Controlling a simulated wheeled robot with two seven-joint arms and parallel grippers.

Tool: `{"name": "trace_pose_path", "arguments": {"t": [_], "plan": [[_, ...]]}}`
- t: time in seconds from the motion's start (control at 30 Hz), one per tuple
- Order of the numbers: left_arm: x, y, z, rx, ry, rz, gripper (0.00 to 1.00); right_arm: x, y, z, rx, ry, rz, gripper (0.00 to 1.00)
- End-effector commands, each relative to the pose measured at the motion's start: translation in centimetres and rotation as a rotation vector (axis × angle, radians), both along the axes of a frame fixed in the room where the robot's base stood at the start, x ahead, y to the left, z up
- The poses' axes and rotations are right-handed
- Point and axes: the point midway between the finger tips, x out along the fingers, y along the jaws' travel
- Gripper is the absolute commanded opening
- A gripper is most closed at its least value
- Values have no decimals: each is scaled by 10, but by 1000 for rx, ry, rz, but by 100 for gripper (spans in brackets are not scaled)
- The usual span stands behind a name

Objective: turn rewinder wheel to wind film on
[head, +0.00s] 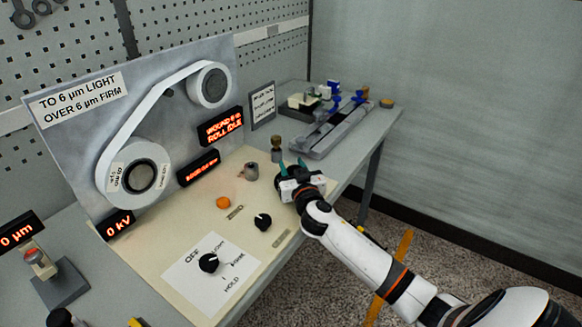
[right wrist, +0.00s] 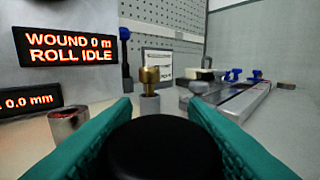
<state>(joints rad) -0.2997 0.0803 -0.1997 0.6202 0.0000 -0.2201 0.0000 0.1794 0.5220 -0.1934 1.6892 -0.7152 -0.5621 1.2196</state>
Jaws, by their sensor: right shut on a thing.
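The film (head: 150,97) is a white band on the upright panel, running from a lower left roll (head: 133,172) to an upper right roll (head: 209,85). My right gripper (head: 291,165) is at the right edge of the cream board, with teal fingers pointing away from me. In the right wrist view its fingers are closed on either side of a black round knob (right wrist: 163,152), probably the rewinder wheel; its lower part is cut off. A red display (right wrist: 70,44) reads "WOUND 0 m ROLL IDLE". My left gripper is not in view.
A brass-topped post (head: 276,147) stands just beyond my right gripper, and a short metal cylinder (head: 252,171) to its left. Black dials (head: 209,262) sit on the board's front. A grey rail fixture (head: 330,131) with blue clamps lies behind. Open floor is at the right.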

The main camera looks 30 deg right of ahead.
Motion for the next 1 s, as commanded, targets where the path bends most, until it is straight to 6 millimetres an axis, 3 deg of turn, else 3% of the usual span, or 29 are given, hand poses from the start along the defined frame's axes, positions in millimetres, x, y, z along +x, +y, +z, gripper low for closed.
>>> {"name": "trace_pose_path", "arguments": {"t": [0.2,0.5,1.0], "plan": [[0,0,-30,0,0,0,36,0,-1,-6,10,-4,-177,17],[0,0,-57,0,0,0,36,-2,-4,-4,1,-2,-339,17],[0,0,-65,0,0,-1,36,-3,-6,0,-5,-1,-405,17]]}}
